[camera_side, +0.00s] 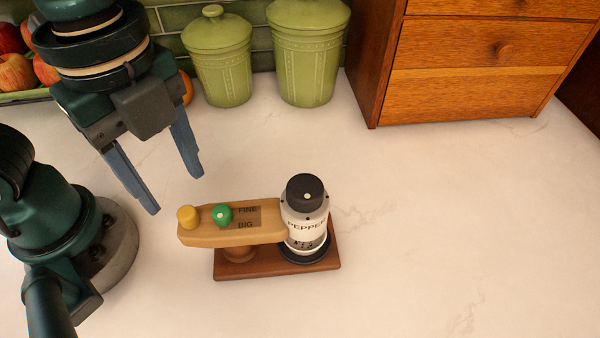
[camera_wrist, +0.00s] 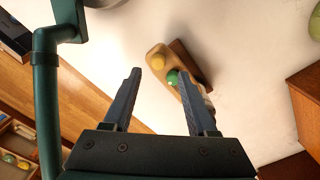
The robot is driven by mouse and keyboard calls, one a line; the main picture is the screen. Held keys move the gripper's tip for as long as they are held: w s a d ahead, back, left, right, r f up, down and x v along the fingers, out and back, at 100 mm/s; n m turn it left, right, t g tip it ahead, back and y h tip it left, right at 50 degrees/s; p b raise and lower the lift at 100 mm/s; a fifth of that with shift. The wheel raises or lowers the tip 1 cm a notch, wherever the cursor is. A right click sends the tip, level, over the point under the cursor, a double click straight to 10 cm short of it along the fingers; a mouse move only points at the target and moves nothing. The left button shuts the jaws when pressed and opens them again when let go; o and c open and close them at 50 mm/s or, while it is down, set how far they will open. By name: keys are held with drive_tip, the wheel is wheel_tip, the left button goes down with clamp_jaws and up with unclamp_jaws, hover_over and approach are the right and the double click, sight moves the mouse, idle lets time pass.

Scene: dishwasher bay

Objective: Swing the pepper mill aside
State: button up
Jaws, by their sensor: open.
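The pepper mill (camera_side: 305,222) is a white cylinder with a black cap and the word PEPPER. It stands upright at the right end of a light wooden arm (camera_side: 265,234). The arm carries a yellow knob (camera_side: 188,216), a green knob (camera_side: 222,215) and a plate reading FINE and BIG. Under it is a dark wooden base (camera_side: 262,269). My gripper (camera_side: 177,193) is open and empty, above and left of the arm. In the wrist view the yellow knob (camera_wrist: 158,62) and green knob (camera_wrist: 172,77) show between and beyond the fingers; the mill is mostly hidden by the right finger.
Two green canisters (camera_side: 219,70) (camera_side: 305,55) stand at the back against the tiles. A wooden drawer cabinet (camera_side: 470,70) is at the back right. Apples (camera_side: 15,72) lie in a tray at the back left. The counter right of the mill is clear.

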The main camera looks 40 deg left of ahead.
sight(186, 211)
drive_tip(key=shift+s+f, duration=0.1)
drive_tip(key=shift+f, duration=2.55)
clamp_jaws()
